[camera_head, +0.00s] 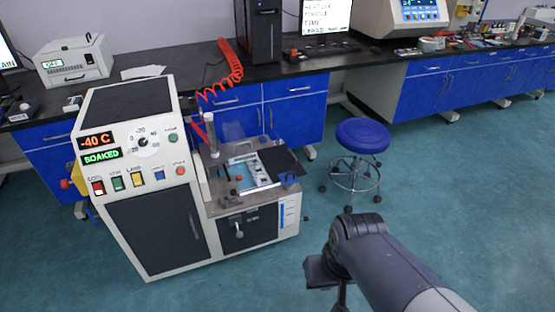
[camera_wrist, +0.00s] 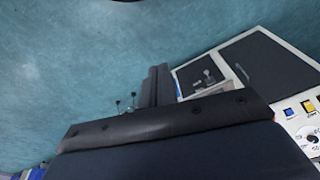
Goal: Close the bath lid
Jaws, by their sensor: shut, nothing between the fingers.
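The bath machine is a white cabinet (camera_head: 150,215) with a lower bench section on its right. The bath opening (camera_head: 250,172) is on top of that section, with pale and blue parts showing in it. A dark flat panel (camera_head: 281,160), seemingly the bath lid, lies to the right of the opening and does not cover it. A small blue piece (camera_head: 288,179) is at its front edge. My gripper (camera_head: 341,296) is in front and to the right of the machine, apart from it, with its lower end near the picture's bottom edge. Its shut, empty fingers show in the wrist view (camera_wrist: 158,86).
The panel displays (camera_head: 96,140) read -40 C and SOAKED. A blue stool (camera_head: 362,137) is behind my arm. The floor between gripper and machine is clear.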

